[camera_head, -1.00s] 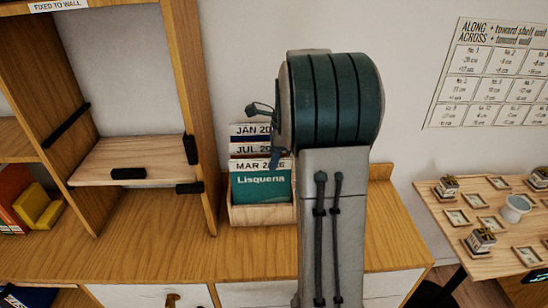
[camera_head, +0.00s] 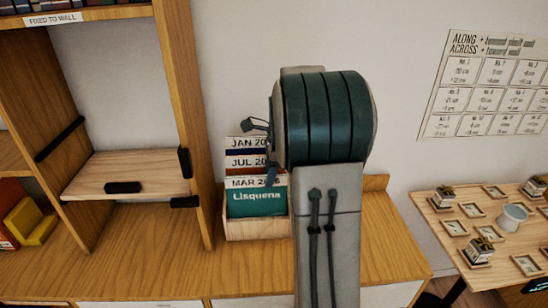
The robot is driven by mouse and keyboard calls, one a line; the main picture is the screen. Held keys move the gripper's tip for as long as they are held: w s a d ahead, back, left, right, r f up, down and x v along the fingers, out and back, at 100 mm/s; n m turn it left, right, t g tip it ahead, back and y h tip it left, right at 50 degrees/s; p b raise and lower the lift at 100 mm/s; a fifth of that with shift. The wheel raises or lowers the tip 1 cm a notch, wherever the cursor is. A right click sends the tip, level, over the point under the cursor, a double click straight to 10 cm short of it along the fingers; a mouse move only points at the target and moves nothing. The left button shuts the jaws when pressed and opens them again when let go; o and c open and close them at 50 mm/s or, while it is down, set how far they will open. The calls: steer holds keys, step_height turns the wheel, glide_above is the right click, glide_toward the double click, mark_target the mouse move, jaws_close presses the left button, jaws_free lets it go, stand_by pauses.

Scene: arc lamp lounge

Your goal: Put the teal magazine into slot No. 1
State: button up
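The teal magazine (camera_head: 258,203), marked "Lisquena" under a white "MAR 20.." band, stands upright at the front of a wooden holder (camera_head: 256,229) on the sideboard. Other magazines stand behind it, with "JUL 20.." and "JAN 20.." bands; my arm hides their right ends. My arm rises just right of the holder and covers part of it. My gripper cannot be made out, so I cannot tell whether it is open or shut. I cannot pick out a slot labelled No. 1.
A shelf unit (camera_head: 187,100) marked "FIXED TO WALL" stands left, with a pale board (camera_head: 125,172) and dark clips. The sideboard top (camera_head: 385,245) is clear right of my arm. A small table (camera_head: 440,220) with square frames and small pots stands right, below a numbered wall chart (camera_head: 485,85).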

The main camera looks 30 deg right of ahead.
steer(key=v, duration=1.3)
steer(key=shift+r, duration=0.1)
steer(key=s+a+f+n+t+h, duration=0.1)
steer(key=s+a+f+n, duration=0.4)
steer(key=s+a+n, duration=0.3)
steer(key=s+a+f+n+t+h, duration=0.1)
steer(key=s+a+f+n, duration=0.5)
steer(key=s+a+n, duration=0.3)
steer(key=s+n, duration=0.4)
steer(key=n, duration=0.1)
steer(key=shift+n, duration=0.3)
steer(key=shift+s+a+f, duration=0.1)
steer(key=shift+f, duration=0.05)
